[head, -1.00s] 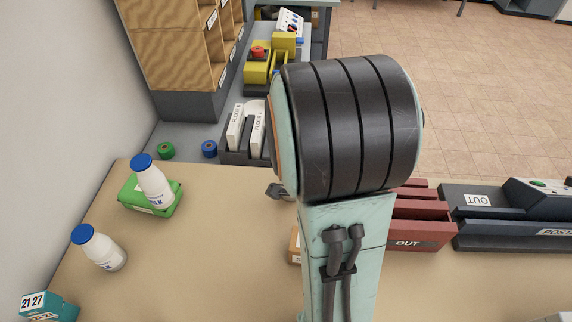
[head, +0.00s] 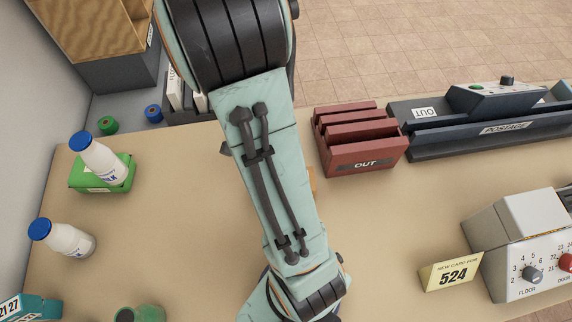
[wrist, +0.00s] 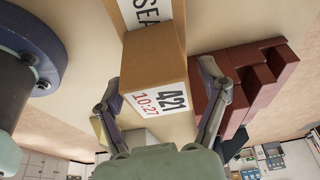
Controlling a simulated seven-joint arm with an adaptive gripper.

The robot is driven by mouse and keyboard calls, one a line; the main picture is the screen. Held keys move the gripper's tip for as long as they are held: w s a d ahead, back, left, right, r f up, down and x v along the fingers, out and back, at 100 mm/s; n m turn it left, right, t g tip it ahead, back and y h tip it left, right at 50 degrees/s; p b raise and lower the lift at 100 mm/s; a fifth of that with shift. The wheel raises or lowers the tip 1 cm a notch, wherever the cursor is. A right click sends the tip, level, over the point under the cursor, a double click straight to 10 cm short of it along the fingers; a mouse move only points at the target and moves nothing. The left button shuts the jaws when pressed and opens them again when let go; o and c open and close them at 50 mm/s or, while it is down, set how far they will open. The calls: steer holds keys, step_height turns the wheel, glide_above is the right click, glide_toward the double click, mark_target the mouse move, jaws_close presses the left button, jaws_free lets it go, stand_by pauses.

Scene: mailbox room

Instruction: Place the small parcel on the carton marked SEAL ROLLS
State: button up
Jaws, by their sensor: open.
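In the wrist view, a small brown parcel (wrist: 153,62) with a white label reading 421 and 10:27 lies between the fingers of my gripper (wrist: 163,88). The fingers are apart, one on each side of it; contact is not clear. Just beyond the parcel is the carton (wrist: 128,14), with a white label whose visible letters read SEA. The two look touching or nearly so, but I cannot tell whether the parcel rests on the carton. In the head view my arm hides the gripper and the parcel; only a brown sliver shows beside the arm.
A red OUT tray (head: 360,150) stands right of my arm, beside the dark postage unit (head: 480,130). A yellow 524 card (head: 450,272) and a dial box (head: 525,240) are at the right. Milk bottles (head: 98,158) and a green box (head: 88,182) are at the left.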

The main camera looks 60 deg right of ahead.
steer(key=v, duration=1.2)
steer(key=s+a+r+n+t+y, duration=0.1)
steer(key=s+a+n, duration=0.1)
steer(key=a+n, duration=0.6)
steer(key=s+a+r+n+t+y, duration=0.1)
steer(key=a+n, duration=0.8)
steer(key=n, duration=1.1)
steer(key=shift+s+r+y, duration=0.5)
steer(key=shift+s+y, duration=0.1)
steer(key=shift+s, duration=0.55)
